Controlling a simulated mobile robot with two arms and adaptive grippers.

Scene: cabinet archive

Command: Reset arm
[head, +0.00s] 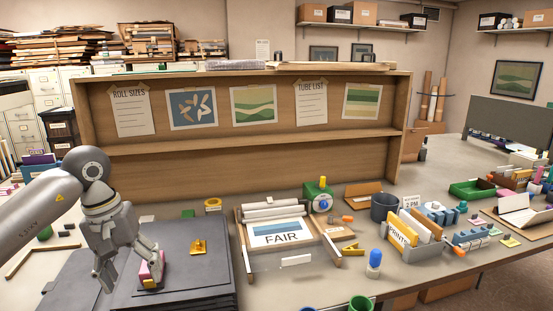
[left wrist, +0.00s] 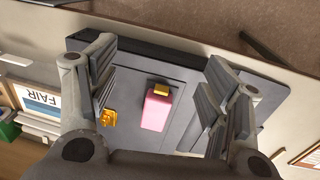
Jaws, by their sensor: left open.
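My left gripper (head: 128,280) hangs from the arm at the left of the head view, pointing down over the dark grey flat case. In the left wrist view its two fingers stand wide apart (left wrist: 158,98), and nothing is between the pads in their grip. A pink block with a yellow end (head: 151,268) rests on the case, close to the fingers; it also shows in the left wrist view (left wrist: 156,108), below the opening. My right gripper is not in view.
A small gold piece (head: 198,247) lies on the grey case (head: 195,289). Right of it stand the FAIR print tray (head: 281,258), a blue-topped stamp (head: 375,259) and a PRINTS file holder (head: 421,252). A wooden pinboard hutch (head: 240,145) closes off the back.

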